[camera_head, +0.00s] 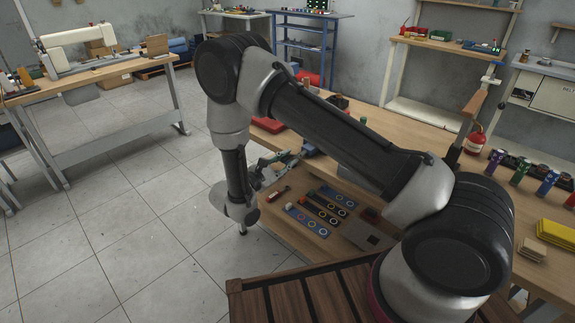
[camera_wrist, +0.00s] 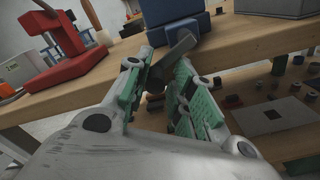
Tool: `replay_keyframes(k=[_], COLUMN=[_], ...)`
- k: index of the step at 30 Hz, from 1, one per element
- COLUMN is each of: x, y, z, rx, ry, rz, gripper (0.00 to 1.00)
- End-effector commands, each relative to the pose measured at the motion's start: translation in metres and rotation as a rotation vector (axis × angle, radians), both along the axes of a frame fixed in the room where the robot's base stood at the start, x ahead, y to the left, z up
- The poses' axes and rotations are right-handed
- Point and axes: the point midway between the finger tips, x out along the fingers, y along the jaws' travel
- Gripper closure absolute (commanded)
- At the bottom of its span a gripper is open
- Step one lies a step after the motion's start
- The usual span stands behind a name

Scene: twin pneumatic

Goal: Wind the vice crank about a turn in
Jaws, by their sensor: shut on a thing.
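The blue vice (camera_wrist: 178,14) stands at the edge of the wooden bench, at the top of the wrist view. Its dark grey crank (camera_wrist: 180,47) reaches down from it toward my gripper (camera_wrist: 160,76). My gripper's green-padded fingers are shut on the crank's handle, one on each side; the pads hide part of it. In the head view my gripper (camera_head: 282,159) is at the bench's near left edge, beyond my forearm. I cannot make out the vice or crank clearly there, since my arm covers much of that area.
A red device (camera_wrist: 58,62) stands on the bench at left in the wrist view. A grey block (camera_wrist: 274,7) is at upper right. Below the bench top, a lower shelf (camera_head: 308,240) holds coloured strips with rings and small parts. The tiled floor (camera_head: 130,235) at left is clear.

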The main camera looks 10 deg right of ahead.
Motion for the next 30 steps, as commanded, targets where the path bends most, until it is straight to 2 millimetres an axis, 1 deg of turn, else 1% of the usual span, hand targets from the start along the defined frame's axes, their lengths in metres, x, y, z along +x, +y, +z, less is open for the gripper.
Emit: replay_keyframes(k=[1,6,15,21,30], x=[0.003,0.005,0.006,0.006,0.006], y=[0.003,0.004,0.004,0.004,0.004], z=[0.005,0.011,0.017,0.019,0.020], rx=[0.019,0.095,0.185,0.213,0.220], ry=[-0.039,-0.152,-0.289,-0.330,-0.342], rz=[0.003,0.003,0.002,0.000,0.000], gripper=[1.00,1.00,1.00,1.00,1.00])
